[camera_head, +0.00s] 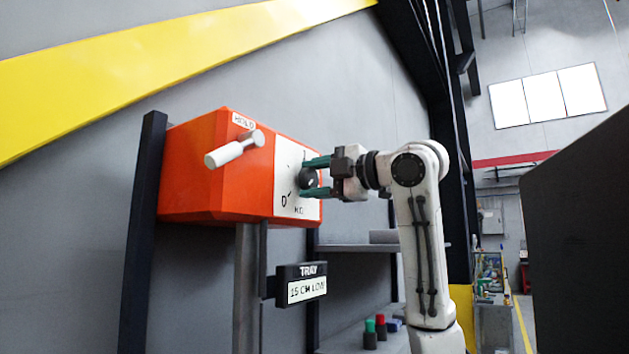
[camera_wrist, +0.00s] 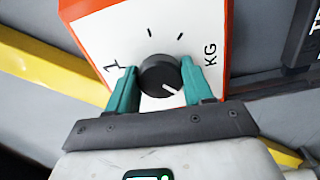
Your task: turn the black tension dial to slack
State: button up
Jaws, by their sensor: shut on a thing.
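The black dial (camera_wrist: 159,76) sits on the white face plate (camera_wrist: 120,30) of an orange box (camera_head: 195,170). In the wrist view a pale pointer line on the dial points to the lower right. Tick marks and the markings "1" and "KG" show around it. My gripper (camera_wrist: 161,80) has its two green fingers on either side of the dial and is shut on it. In the head view the dial (camera_head: 307,178) is partly hidden by the fingers, and my gripper (camera_head: 318,176) reaches it from the right. I see no slack label.
A white-handled lever (camera_head: 235,149) sticks out of the box's front, below a "HOLD" label (camera_head: 243,120). A "TRAY 15 CM LOW" sign (camera_head: 302,285) hangs below. Shelves (camera_head: 370,247) stand behind my arm, with small red- and green-topped items (camera_head: 375,328) lower down.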

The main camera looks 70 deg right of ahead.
dwell(0.3)
jog(key=o, duration=1)
jog(key=shift+o, duration=0.2)
jog(key=b+v, duration=0.3)
jog(key=v, duration=0.7)
jog(key=shift+s+a, duration=0.2)
jog(key=shift+s, duration=0.15)
jog(key=shift+f, duration=0.1)
